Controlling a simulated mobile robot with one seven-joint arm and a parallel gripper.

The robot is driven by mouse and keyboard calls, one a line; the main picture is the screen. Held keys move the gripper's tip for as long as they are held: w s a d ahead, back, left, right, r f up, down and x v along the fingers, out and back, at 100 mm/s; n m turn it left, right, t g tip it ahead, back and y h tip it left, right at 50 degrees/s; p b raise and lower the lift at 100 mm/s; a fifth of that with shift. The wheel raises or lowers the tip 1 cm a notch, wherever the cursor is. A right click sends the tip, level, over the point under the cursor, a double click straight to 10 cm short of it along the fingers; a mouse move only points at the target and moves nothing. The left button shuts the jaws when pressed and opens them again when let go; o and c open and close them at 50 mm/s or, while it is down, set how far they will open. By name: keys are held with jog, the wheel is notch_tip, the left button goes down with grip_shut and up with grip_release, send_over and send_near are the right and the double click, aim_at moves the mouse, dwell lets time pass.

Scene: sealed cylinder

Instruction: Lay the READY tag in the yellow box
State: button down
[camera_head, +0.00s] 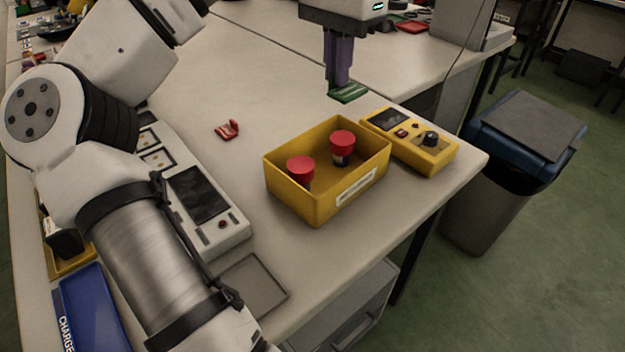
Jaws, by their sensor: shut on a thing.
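My gripper (340,83) has purple fingers pointing down and is shut on a green tag (349,94), likely the READY tag, though no lettering on it can be read. The tag is behind the yellow box (318,208), near its back right corner and outside its rim. Whether the tag touches the table cannot be told. The box is open at the top and has a white label on its front wall. Two red-capped cylinders (301,165) stand in it, one at the left and one at the back right, with bare floor between them.
A red tag (228,130) lies on the table (265,85) left of the box. A yellow handheld meter (430,158) lies close to the box's right side. A grey instrument (228,226), a flat grey tray (254,281) and a blue tray (98,308) are at the left.

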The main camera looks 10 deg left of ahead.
aim_at(332, 182)
jog(key=shift+w+d+f, duration=0.1)
jog(key=shift+w+d, duration=0.05)
notch_tip(332, 182, down, 20)
jog(key=b, duration=0.4)
jog(key=c, duration=1.9)
grip_release()
jog(key=o, duration=0.3)
jog(key=shift+o, duration=0.2)
notch_tip(332, 182, up, 12)
jog(key=p, duration=0.1)
jog(key=shift+r+p, duration=0.2)
jog(key=shift+p, duration=0.1)
